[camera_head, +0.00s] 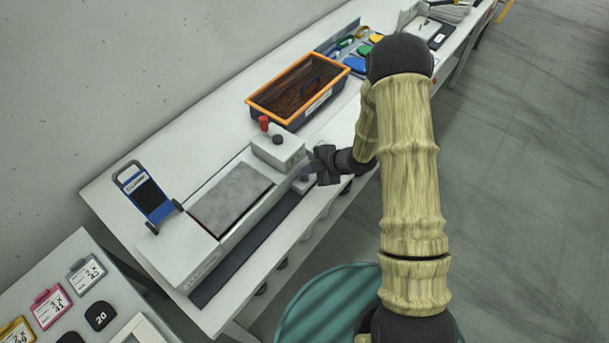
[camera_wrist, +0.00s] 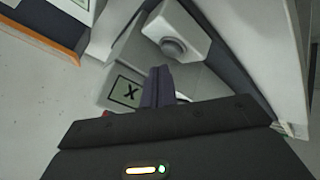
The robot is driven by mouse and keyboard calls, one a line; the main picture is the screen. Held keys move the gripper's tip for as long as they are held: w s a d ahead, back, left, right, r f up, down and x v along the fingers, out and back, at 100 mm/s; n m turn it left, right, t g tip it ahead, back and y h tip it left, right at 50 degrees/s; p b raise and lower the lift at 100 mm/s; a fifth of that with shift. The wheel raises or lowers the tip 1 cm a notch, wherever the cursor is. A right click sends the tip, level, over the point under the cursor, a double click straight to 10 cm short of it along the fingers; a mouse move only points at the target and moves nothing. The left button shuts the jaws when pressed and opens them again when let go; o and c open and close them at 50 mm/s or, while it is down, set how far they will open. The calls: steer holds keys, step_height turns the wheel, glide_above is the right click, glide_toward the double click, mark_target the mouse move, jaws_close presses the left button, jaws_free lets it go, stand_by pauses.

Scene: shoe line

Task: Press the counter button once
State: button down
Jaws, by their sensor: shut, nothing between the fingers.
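A grey round button (camera_wrist: 174,47) sits on a small white box (camera_wrist: 190,22) in the wrist view. In the head view the box (camera_head: 304,184) is small and partly covered by my gripper (camera_head: 309,168), at the right end of the bench machine. My gripper's closed fingers (camera_wrist: 158,84) are dark and empty. In the wrist view their tips lie just below the button in the picture; a gap shows between them, and I see no contact.
The white machine (camera_head: 187,247) with a grey plate (camera_head: 231,198) carries a red knob (camera_head: 264,123) and a dark knob (camera_head: 278,139). An orange-rimmed crate (camera_head: 262,106) stands behind. A blue stand (camera_head: 151,200) is at left. Open floor (camera_head: 530,160) lies to the right.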

mark_target(310, 179)
steer(key=shift+r+p, duration=1.9)
steer(key=shift+r, duration=0.7)
steer(key=s+d+r+m+t+h+b, duration=0.25)
steer(key=d+r+m+h, duration=0.45)
steer(key=d+r+m, duration=0.5)
steer(key=s+d+r+m+g, duration=0.1)
steer(key=s+r+m+g, duration=0.1)
steer(key=s+m, duration=0.3)
steer(key=s+d+r+m+g+h, duration=0.1)
steer(key=s+r+m+g, duration=0.1)
steer(key=s, duration=0.8)
steer(key=r+m, duration=0.1)
steer(key=m, duration=0.1)
steer(key=shift+s+m+b, duration=0.3)
steer(key=shift+s+m, duration=0.1)
